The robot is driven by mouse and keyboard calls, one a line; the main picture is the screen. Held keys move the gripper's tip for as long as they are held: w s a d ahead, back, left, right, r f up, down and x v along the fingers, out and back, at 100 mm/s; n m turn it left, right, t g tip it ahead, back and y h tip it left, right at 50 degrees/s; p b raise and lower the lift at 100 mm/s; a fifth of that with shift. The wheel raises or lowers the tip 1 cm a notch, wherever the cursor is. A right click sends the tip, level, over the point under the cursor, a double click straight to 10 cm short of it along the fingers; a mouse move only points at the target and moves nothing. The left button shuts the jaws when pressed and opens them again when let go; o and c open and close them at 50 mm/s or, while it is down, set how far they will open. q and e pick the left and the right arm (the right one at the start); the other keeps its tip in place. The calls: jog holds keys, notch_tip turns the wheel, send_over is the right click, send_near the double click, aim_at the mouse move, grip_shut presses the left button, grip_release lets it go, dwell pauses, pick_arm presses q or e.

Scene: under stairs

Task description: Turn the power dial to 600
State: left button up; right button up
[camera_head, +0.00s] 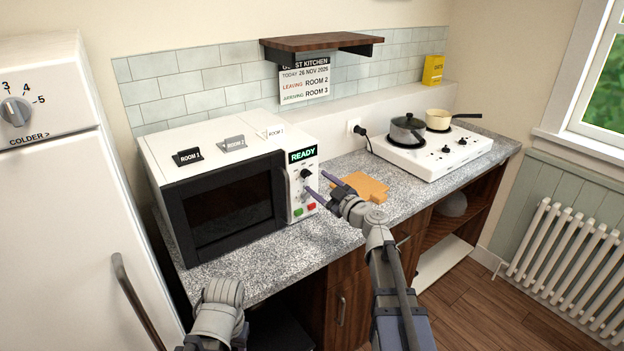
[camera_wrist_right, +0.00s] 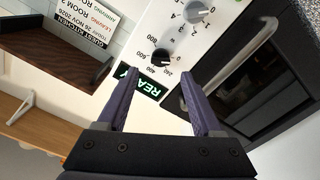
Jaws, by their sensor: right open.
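The microwave (camera_head: 225,165) stands on the counter with its door shut and its display (camera_head: 302,155) reading READY.
An orange board (camera_head: 362,187) lies right of the microwave. A white hob (camera_head: 436,152) holds a grey pot (camera_head: 407,132) and a cream pan (camera_head: 438,120). A wooden shelf (camera_head: 318,42) hangs above. A white fridge (camera_head: 70,200) stands at left.

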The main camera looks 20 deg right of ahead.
aim_at(308, 175)
jog(key=x, duration=0.4)
jog(key=shift+c, duration=0.4)
grip_shut()
